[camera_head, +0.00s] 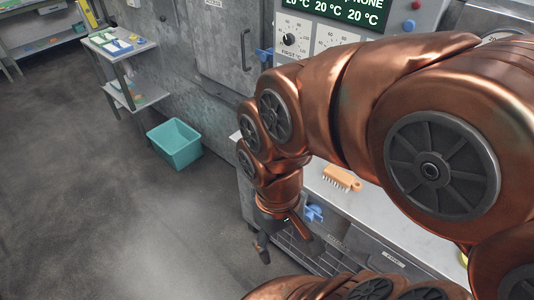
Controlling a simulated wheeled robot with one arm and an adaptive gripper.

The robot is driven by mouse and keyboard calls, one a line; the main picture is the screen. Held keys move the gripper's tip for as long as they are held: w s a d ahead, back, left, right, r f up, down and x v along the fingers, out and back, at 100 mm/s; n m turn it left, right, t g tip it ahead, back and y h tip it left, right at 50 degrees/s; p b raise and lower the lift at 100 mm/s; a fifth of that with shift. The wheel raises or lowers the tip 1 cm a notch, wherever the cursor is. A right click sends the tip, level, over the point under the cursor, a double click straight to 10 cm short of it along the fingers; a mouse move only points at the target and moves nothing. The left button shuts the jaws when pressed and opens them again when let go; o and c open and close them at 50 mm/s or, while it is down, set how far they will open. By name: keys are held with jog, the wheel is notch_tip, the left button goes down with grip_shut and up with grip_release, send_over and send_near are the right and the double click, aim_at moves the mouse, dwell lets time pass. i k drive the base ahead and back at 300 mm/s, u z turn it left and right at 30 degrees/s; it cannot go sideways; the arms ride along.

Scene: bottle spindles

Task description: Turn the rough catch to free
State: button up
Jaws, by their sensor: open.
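A blue catch (313,213) shows at the front of the bench, just right of my gripper. Another blue catch (264,55) is on the wall unit beside the grey door. I cannot tell from this view which catch is the rough one or how either is set. My gripper (287,243) hangs down in front of the bench, open and empty. Its fingers are dark and partly lost against the bench front. It looks close to the lower blue catch, but I cannot tell whether they touch.
An orange brush (342,178) lies on the bench top (393,222). A control panel (325,38) with a dial and temperature display is behind. A teal bin (174,144) stands on the floor. A small shelf (119,48) is at the upper left. The left floor is clear.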

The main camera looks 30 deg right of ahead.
aim_at(313, 211)
jog(key=z, duration=1.4)
jog(key=k, duration=1)
jog(key=u, duration=1.9)
